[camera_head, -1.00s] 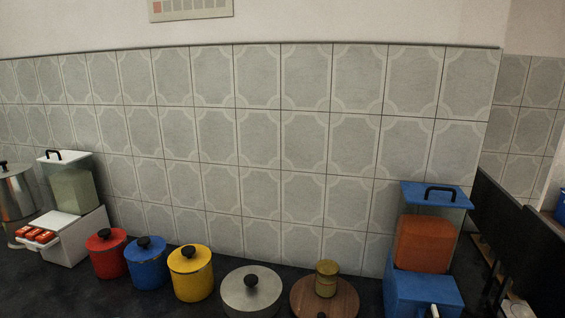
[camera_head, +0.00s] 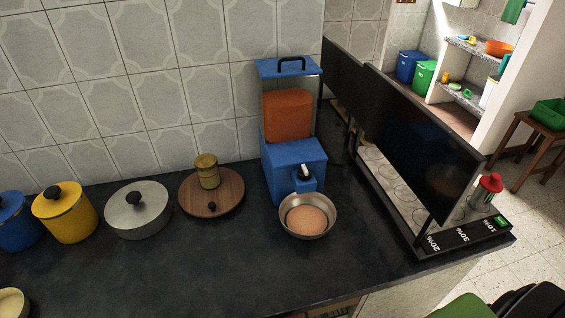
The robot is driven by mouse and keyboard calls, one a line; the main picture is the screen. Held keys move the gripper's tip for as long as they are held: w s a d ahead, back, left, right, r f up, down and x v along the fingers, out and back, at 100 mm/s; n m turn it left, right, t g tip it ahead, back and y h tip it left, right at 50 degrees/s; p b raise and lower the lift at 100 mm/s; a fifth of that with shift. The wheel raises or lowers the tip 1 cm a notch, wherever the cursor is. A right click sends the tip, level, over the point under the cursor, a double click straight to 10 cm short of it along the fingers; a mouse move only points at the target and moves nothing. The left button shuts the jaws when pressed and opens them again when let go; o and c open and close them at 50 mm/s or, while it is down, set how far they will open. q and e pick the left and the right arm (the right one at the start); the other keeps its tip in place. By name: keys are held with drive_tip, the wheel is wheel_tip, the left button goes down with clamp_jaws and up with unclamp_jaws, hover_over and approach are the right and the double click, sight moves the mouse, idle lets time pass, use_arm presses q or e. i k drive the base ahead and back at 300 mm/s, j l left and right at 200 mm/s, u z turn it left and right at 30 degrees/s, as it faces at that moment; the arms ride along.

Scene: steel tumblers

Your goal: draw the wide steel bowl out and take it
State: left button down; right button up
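The wide steel bowl (camera_head: 293,231) sits on the dark counter under the spout of a blue dispenser (camera_head: 292,163). It holds a mound of orange-brown grain or powder. The dispenser has a clear upper hopper with orange-brown contents, a blue lid with a black handle, and a white-tipped spout just above the bowl's back rim. Neither of my grippers is in view.
A wooden lid with a small jar (camera_head: 208,171) on it, a steel lidded pot (camera_head: 138,210) and a yellow canister (camera_head: 66,213) stand to the left. A black-panelled stand (camera_head: 425,145) is close on the right. The counter in front of the bowl is clear.

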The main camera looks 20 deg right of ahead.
sight(311, 215)
drive_tip(key=l+z, duration=0.15)
drive_tip(key=z, duration=0.25)
drive_tip(key=l+z, duration=0.1)
drive_tip(key=z, duration=0.35)
drive_tip(key=i, duration=0.05)
